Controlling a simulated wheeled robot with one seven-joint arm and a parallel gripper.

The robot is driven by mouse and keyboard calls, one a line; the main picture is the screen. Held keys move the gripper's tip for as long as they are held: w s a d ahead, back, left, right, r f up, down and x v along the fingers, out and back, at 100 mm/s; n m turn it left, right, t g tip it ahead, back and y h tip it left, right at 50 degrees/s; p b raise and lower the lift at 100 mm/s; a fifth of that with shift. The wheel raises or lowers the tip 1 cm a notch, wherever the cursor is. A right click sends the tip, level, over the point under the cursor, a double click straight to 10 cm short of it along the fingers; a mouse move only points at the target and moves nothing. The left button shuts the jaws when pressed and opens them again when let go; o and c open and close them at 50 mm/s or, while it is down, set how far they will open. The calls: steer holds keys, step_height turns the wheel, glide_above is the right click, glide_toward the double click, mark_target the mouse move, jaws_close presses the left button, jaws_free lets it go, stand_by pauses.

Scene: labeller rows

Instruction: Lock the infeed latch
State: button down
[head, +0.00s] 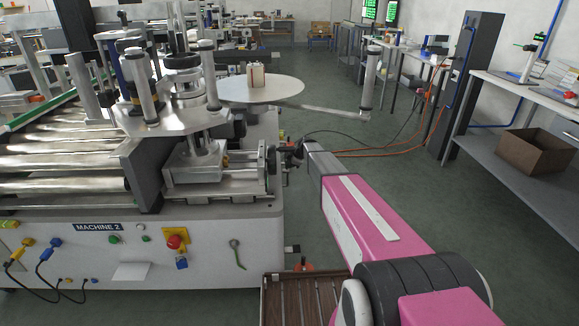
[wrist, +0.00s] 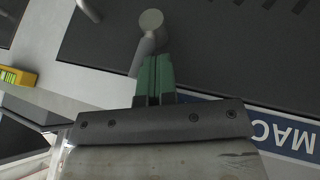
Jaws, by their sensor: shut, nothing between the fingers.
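In the wrist view a pale grey lever (wrist: 143,56) with a round knob end (wrist: 151,19) stands out against a dark panel; it looks like the latch. My gripper (wrist: 157,62) has green fingers pressed together with nothing between them. The fingertips are right beside the lever and just below the knob in the picture. I cannot tell whether they touch it. In the head view my arm (head: 361,221) reaches to the right end of the machine (head: 206,226). The fingertips and the latch cannot be made out there.
A blue and white label (wrist: 290,137) lies right of my fingers, upside down. A yellow part (wrist: 17,78) is at the left. In the head view a roller conveyor (head: 60,130) and a round disc (head: 262,90) belong to the machine. Orange hoses (head: 385,150) cross the open floor at right.

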steer(key=shift+w, duration=0.15)
steer(key=shift+w+r+m+g, duration=0.2)
steer(key=shift+w+m+g, duration=0.2)
steer(key=shift+w+g, duration=0.75)
steer(key=w+f+m+g, duration=0.1)
steer(key=w+f+g, duration=0.2)
steer(key=w+g, duration=0.1)
steer(key=shift+w+f, duration=0.15)
steer(key=shift+w, duration=0.7)
steer(key=shift+f, duration=0.25)
